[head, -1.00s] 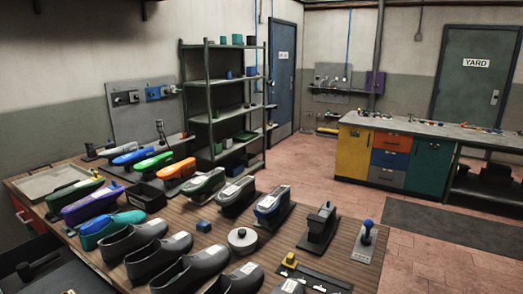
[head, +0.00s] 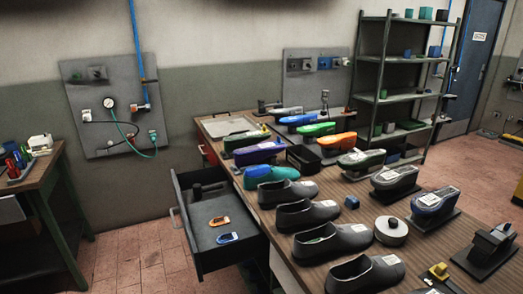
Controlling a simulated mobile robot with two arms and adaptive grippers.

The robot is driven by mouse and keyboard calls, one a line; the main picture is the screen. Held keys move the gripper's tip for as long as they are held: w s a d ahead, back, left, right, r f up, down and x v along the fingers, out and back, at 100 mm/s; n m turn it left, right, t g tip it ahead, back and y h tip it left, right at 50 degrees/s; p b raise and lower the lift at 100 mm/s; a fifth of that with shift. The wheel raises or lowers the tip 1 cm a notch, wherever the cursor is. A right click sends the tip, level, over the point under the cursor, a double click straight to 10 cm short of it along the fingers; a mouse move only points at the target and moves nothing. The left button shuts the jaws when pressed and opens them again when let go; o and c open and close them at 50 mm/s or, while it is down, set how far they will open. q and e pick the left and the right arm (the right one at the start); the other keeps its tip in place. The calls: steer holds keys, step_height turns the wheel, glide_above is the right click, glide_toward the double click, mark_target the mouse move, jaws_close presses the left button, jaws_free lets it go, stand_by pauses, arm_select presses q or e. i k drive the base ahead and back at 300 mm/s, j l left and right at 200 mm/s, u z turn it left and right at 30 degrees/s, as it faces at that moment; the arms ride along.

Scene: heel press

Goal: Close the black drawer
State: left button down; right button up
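The black drawer (head: 236,254) stands pulled out from the left side of the wooden workbench (head: 300,190) in the head view. A handle (head: 177,219) shows on its left-facing front. Inside lie a small orange item (head: 219,221), a small blue item (head: 227,238) and a dark object (head: 208,191) near the back. Neither of my grippers is in view.
Several grey and coloured shoe forms (head: 300,213) crowd the workbench. A green-framed side table (head: 50,200) stands at the far left. Clear tiled floor (head: 140,255) lies between it and the drawer. A gauge panel (head: 110,105) hangs on the wall behind.

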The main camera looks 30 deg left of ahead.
mark_target(208, 257)
steer(key=j+u, duration=0.25)
steer(key=u, duration=0.2)
steer(key=j+u, duration=0.3)
steer(key=u, duration=0.15)
steer(key=j+u, duration=0.25)
steer(key=u, duration=0.25)
